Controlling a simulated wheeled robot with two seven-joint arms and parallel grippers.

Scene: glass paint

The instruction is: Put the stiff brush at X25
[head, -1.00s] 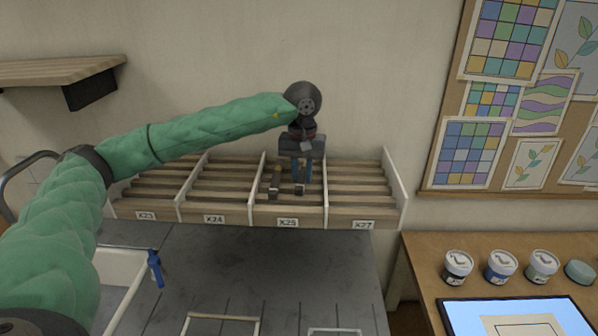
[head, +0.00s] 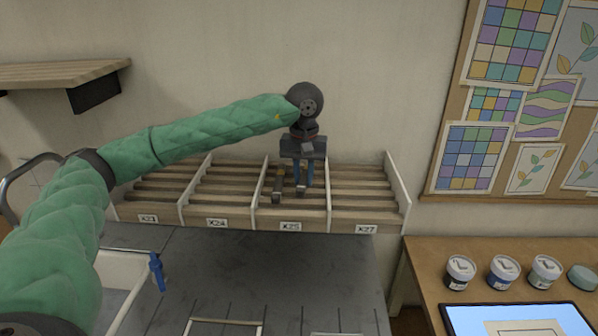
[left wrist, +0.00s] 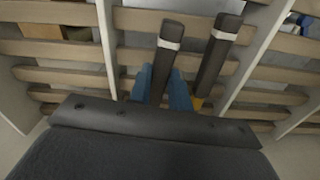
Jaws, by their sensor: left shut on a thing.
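My left gripper (head: 303,174) is inside the X25 compartment of the slatted rack. Its blue fingers are shut on a dark brush handle with a pale band, which I take as the stiff brush (left wrist: 167,48). The held brush lies along or just above the slats; I cannot tell if it touches them. Its far part is hidden by the gripper. A second dark brush (left wrist: 218,58) with a pale band and a yellowish part lies beside it, also in the head view (head: 277,185). The X25 label (head: 290,226) is on the front edge. My right gripper is not in view.
White dividers (head: 327,196) separate X25 from X24 and X27. Below the rack is a dark grey surface (head: 240,270) with a white tray and a blue object (head: 157,272) at left. Paint jars (head: 502,272) stand on the right table.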

